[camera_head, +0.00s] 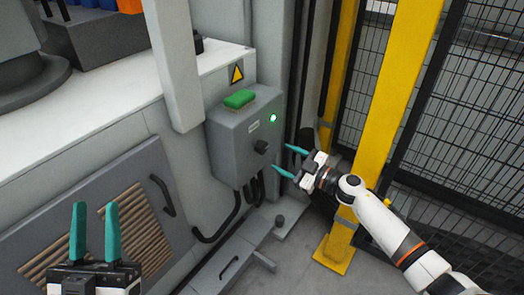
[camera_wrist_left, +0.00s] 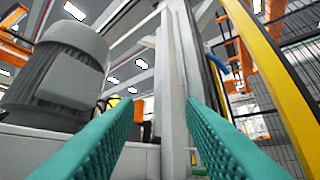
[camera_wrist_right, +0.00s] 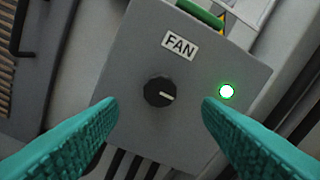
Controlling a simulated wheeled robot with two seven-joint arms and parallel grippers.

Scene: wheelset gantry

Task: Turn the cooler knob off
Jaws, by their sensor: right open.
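The cooler knob (camera_head: 261,146) is a small black rotary knob on the front of a grey control box (camera_head: 225,140). In the right wrist view the black knob (camera_wrist_right: 159,92) has a pale pointer line aimed to the right, below a "FAN" label (camera_wrist_right: 180,44). A green lamp (camera_wrist_right: 227,91) on the box is lit. My right gripper (camera_head: 283,160) is open and empty, in front of the box and apart from the knob, with the knob between its fingers in the right wrist view. My left gripper (camera_head: 94,230) is open and empty at the lower left, far from the box.
A green block (camera_head: 239,98) sits on top of the box, with a yellow warning sign (camera_head: 237,73) above. A yellow post (camera_head: 388,90) and black mesh fence (camera_head: 470,100) stand at the right. A slatted vent panel (camera_head: 130,215) and cables lie below left.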

